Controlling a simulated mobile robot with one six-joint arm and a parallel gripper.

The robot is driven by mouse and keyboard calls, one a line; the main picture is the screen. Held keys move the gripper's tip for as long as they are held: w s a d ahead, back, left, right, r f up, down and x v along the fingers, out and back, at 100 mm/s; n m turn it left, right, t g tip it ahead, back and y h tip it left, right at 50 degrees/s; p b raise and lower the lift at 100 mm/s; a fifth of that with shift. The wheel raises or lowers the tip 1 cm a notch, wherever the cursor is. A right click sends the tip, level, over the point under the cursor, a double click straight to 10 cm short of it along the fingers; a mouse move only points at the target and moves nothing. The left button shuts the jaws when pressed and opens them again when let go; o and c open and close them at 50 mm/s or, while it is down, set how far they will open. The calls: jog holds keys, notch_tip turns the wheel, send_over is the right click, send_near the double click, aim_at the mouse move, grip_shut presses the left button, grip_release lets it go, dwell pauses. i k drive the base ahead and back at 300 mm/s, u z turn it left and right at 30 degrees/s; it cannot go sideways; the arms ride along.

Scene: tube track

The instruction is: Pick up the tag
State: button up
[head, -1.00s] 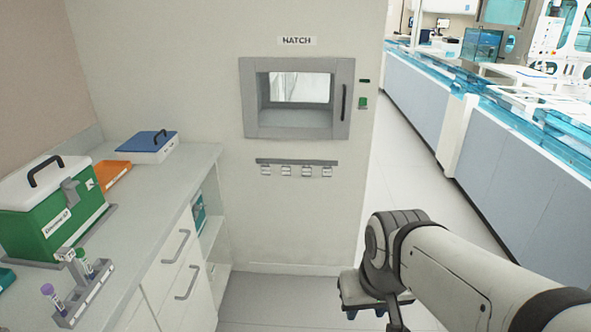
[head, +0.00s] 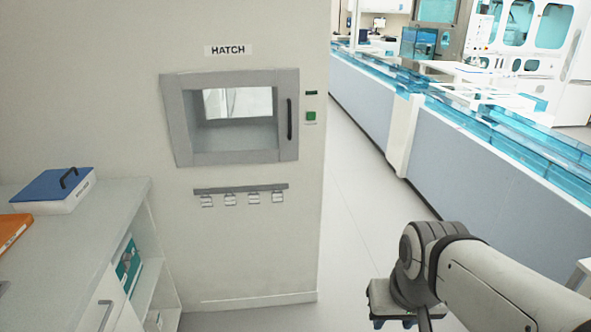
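Several small white tags (head: 254,198) hang in a row from a grey rail (head: 240,188) on the wall below the hatch. Their markings are too small to read, and I cannot tell which one the task means. My gripper (head: 396,322) is at the lower right, low in front of the floor and well apart from the tags. Only its upper part shows; the fingertips are cut off by the bottom edge of the picture.
The hatch (head: 178,120) has a grey frame and a dark handle, with a green button (head: 311,116) beside it. A counter (head: 95,210) with a blue-lidded white box (head: 55,192) stands at left. Floor (head: 350,215) is clear between the wall and the blue-topped track (head: 450,165).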

aim_at(253, 198)
jog(key=z, duration=0.25)
jog(key=i, duration=2)
jog(key=u, duration=0.6)
jog(key=k, duration=0.8)
jog(key=u, duration=0.15)
jog(key=i, duration=0.8)
